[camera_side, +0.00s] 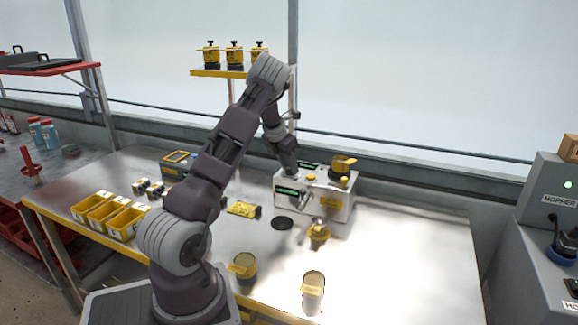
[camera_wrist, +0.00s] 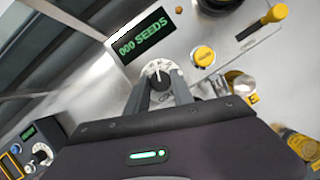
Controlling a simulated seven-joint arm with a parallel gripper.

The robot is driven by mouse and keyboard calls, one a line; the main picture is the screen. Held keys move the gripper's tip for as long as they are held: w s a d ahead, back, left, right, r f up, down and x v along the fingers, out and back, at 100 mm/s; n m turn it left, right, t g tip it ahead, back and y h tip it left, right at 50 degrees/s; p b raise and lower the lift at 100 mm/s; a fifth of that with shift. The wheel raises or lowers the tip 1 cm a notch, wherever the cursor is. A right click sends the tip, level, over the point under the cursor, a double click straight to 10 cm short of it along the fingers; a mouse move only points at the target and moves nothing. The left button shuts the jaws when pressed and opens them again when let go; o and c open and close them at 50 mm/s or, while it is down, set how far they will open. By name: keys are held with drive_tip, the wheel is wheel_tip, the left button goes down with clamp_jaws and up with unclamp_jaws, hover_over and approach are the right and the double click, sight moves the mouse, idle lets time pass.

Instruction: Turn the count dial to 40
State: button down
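The tray seeder (camera_side: 341,213) is a pale box on the bench with yellow parts on top. Its count display (camera_wrist: 141,36) reads "000 SEEDS" in green. The count dial (camera_wrist: 158,73), a round dark knob with a light pointer, sits below the display in the wrist view. My gripper (camera_wrist: 160,88) points at the dial. Its two fingers are apart, with the dial showing between and just beyond their tips. I cannot tell whether they touch it. In the side view my gripper (camera_side: 289,170) is over the seeder's left end, and the dial is hidden.
A yellow button (camera_wrist: 203,56) and a yellow-handled lever (camera_wrist: 274,14) are right of the dial. A second box with a dial (camera_wrist: 41,154) is at lower left. Yellow bins (camera_side: 110,214), a dark disc (camera_side: 282,224) and yellow-topped cans (camera_side: 313,292) stand on the bench. The bench's right side is clear.

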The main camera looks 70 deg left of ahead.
drive_tip(key=shift+m+h, duration=0.3)
drive_tip(key=shift+m, duration=0.5)
drive_tip(key=c, duration=1.1)
unclamp_jaws()
drive_tip(key=shift+r, duration=0.1)
drive_tip(key=v, duration=0.7)
drive_tip(key=shift+s, duration=0.1)
